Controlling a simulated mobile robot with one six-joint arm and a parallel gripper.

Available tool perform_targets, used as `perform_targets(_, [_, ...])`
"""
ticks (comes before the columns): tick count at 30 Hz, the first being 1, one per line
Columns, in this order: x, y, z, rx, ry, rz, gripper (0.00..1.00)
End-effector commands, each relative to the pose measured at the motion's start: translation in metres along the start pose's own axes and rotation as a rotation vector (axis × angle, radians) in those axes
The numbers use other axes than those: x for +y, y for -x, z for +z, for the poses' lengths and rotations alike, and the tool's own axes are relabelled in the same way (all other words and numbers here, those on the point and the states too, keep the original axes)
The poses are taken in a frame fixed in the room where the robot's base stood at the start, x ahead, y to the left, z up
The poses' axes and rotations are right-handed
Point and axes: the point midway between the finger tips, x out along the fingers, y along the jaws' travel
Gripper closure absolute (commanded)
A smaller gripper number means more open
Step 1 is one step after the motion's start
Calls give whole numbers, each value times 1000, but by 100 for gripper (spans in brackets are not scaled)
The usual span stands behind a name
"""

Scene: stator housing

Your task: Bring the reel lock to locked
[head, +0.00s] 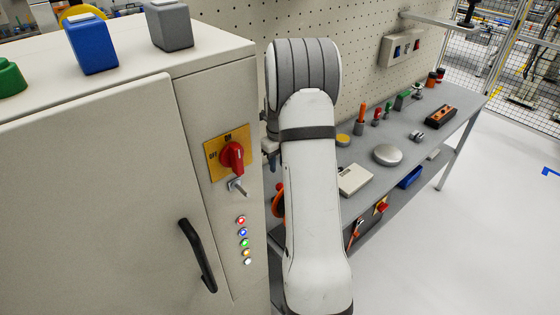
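An orange-red round thing (278,201), possibly the reel, shows partly between the cabinet's right edge and my arm. My arm hides much of it, and I cannot make out its lock or the lock's position. A small dark part of my gripper (270,155) shows beside the cabinet's right edge, left of my arm. The fingertips are hidden, so I cannot tell whether it is open or shut, or whether it touches anything.
A light cabinet (100,190) with a red rotary switch (232,156), black handle (198,256) and indicator lights fills the left. The floor at right is clear.

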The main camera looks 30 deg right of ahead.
Motion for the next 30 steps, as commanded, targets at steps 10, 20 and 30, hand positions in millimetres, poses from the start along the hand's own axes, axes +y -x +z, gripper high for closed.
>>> perform_targets(10, [-10, -1, -7, 0, -21, 0, 73])
perform_targets(20, [-10, -22, -7, 1, -22, 0, 73])
perform_targets(30, [-10, -49, -7, 1, -23, 0, 73])
